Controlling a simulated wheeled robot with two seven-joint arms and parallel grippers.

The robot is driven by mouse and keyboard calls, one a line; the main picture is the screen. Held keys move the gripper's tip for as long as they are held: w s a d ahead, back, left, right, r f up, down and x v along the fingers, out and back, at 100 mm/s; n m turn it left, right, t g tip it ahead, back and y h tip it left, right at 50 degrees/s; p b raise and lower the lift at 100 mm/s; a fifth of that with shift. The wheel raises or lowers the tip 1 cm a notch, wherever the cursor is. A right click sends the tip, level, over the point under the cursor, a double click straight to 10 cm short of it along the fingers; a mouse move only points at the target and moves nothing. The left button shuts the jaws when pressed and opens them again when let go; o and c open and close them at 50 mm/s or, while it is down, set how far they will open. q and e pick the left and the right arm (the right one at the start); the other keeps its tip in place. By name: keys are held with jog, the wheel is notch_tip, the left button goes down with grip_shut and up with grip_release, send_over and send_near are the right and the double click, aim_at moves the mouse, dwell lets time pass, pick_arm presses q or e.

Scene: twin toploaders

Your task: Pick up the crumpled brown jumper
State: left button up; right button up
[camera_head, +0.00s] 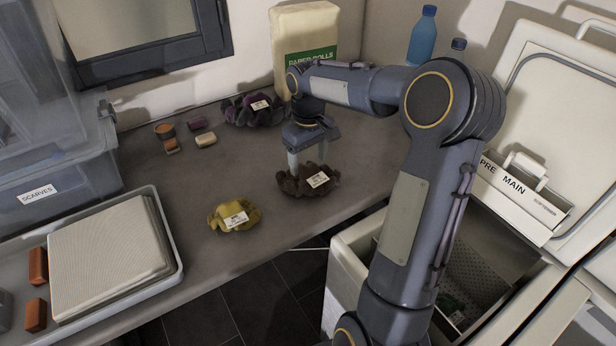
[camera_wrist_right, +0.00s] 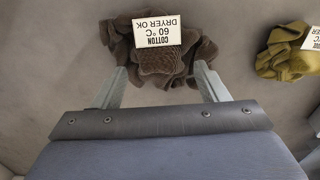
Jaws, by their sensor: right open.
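The crumpled brown jumper (camera_head: 299,184) lies on the grey counter, right of the yellow crumpled garment, with a white label on top. In the right wrist view the brown jumper (camera_wrist_right: 165,62) shows its label, reading cotton, 60 °C, dryer OK. My right gripper (camera_head: 308,165) points down over the jumper. Its two fingers (camera_wrist_right: 162,75) are open, one at each side of the near part of the jumper, with no grip on it. Whether the fingers touch the cloth, I cannot tell. My left gripper is not in view.
A yellow garment (camera_head: 234,216) lies close by on the left, and a dark purple one (camera_head: 253,109) lies farther back. A paper rolls pack (camera_head: 305,40) stands behind. An open toploader (camera_head: 345,285) stands beyond the counter's front edge.

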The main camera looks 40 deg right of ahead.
jog(key=shift+f, duration=0.2)
grip_shut()
dwell(0.3)
jog(key=shift+r, duration=0.1)
jog(key=shift+r, duration=0.6)
jog(key=s+a+r+b, duration=0.2)
jog(key=s+a+r, duration=0.7)
jog(key=a+r, duration=0.1)
jog(key=shift+s+a+r, duration=0.2)
jog(key=shift+s+r, duration=0.05)
jog(key=shift+r, duration=0.6)
